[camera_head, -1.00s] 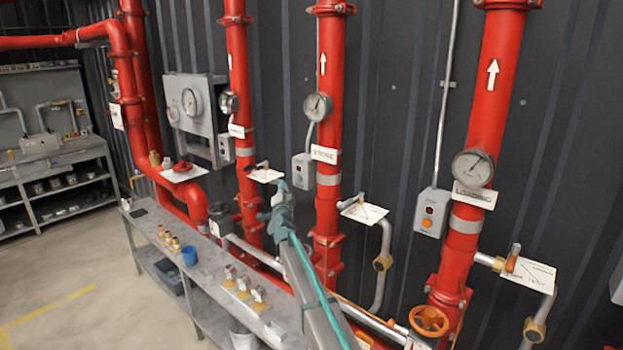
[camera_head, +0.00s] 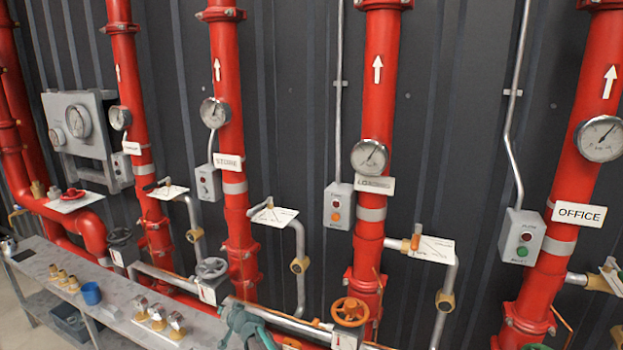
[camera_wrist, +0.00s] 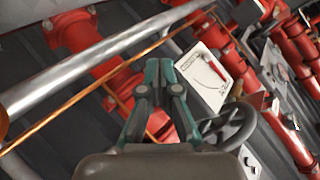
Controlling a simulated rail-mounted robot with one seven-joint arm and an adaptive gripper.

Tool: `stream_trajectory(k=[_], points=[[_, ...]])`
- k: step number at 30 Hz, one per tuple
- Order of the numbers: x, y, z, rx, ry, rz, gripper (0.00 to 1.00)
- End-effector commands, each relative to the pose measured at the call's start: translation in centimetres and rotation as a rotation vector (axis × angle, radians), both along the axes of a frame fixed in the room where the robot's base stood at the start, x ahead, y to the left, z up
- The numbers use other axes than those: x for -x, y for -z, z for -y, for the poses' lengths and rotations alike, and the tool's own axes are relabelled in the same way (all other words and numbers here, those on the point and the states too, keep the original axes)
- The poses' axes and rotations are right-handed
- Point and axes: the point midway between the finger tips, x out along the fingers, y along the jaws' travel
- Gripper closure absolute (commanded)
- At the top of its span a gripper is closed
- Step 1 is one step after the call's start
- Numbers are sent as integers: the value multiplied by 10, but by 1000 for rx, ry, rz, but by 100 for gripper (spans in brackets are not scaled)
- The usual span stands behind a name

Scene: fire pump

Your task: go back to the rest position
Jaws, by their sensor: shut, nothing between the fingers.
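My gripper (camera_wrist: 157,78) shows in the wrist view with its green-grey fingers together and nothing between them. In the head view my gripper (camera_head: 238,322) is low in the picture, in front of the pipework near the bench's right end. In the wrist view a dark handwheel (camera_wrist: 227,127) and a white sign with a red lever (camera_wrist: 205,78) lie just to its right. I cannot tell whether it touches anything.
Red risers with gauges stand along the dark wall, among them the LOADING pipe (camera_head: 377,140) and the OFFICE pipe (camera_head: 575,170). An orange handwheel (camera_head: 350,312) is right of my gripper. A grey bench (camera_head: 120,318) with brass fittings and a blue cup (camera_head: 91,293) is at left.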

Motion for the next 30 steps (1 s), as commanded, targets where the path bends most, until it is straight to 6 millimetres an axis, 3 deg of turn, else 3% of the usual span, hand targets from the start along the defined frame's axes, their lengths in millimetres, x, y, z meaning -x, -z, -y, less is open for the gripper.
stream_trajectory(k=[1,3,10,14,16,20,26,30], points=[[27,30,-8,15,-40,-30,100],[59,55,-21,35,-96,-66,100],[155,125,-51,94,-268,-169,100],[202,161,-47,136,-344,-228,100],[221,178,-30,168,-366,-266,100],[237,207,22,239,-363,-336,100],[277,253,124,358,-341,-475,100],[323,283,203,449,-327,-603,100]])
